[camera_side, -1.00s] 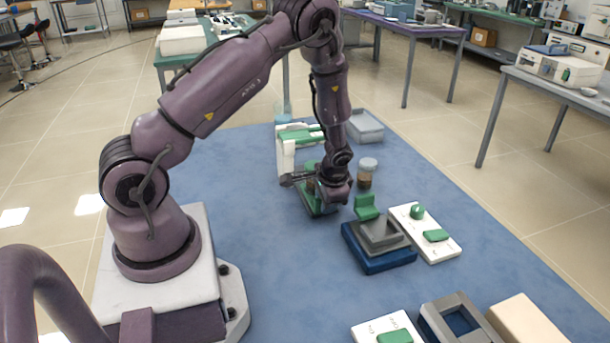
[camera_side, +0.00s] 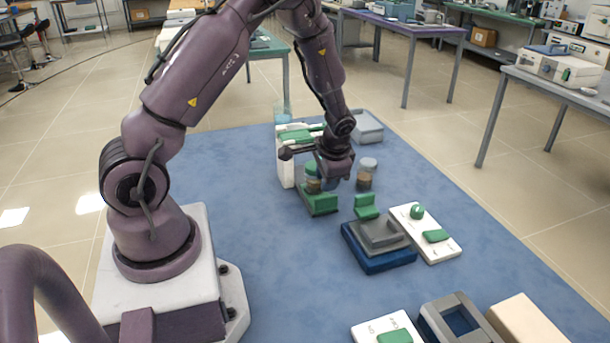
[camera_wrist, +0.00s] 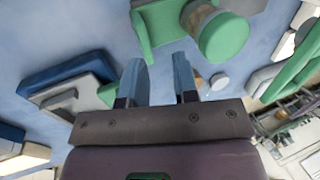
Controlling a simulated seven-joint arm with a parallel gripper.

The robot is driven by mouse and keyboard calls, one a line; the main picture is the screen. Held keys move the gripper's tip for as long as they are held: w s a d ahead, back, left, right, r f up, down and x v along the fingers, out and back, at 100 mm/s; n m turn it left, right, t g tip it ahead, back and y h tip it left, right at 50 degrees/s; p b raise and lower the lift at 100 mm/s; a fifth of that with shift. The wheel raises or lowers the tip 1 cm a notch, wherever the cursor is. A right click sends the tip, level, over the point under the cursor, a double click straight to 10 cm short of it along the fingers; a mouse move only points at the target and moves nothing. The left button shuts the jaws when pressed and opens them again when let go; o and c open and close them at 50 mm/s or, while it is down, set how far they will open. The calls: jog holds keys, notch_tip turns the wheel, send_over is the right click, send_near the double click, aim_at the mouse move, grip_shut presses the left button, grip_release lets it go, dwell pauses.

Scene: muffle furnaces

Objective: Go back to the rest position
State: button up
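My gripper (camera_side: 334,180) hangs above the blue mat in the side view, just right of a green-lidded jar (camera_side: 313,178) on a green stand (camera_side: 320,204). In the wrist view, the two blue fingers of my gripper (camera_wrist: 160,82) are apart with nothing between them. The green lid (camera_wrist: 225,38) of the jar shows beyond the fingertips, to the right, apart from them. The green stand (camera_wrist: 154,30) shows at the top of that view.
Two small furnaces stand on the mat: a blue-grey one (camera_side: 378,258) and a second (camera_side: 433,322) nearer. White control boxes (camera_side: 450,247) (camera_side: 367,332) stand beside them. A jar with a pale lid (camera_side: 365,178), a white-green device (camera_side: 286,165) and a grey tray (camera_side: 366,133) are near my gripper.

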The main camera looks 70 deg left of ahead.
jog(key=shift+r, duration=0.15)
jog(key=shift+s, duration=0.25)
jog(key=s+d+r+t+h, duration=0.1)
jog(key=s+d+r+t, duration=0.1)
jog(key=s+d+r, duration=0.2)
jog(key=s+d+r+t+h, duration=0.1)
jog(key=s+d+r, duration=0.4)
jog(key=r, duration=0.8)
jog(key=s+d+r+t+h, duration=0.1)
jog(key=s+d+r+t, duration=0.1)
jog(key=s+d+r, duration=0.3)
jog(key=d+r, duration=0.4)
jog(key=shift+s+d+t, duration=0.2)
jog(key=shift+t, duration=0.1)
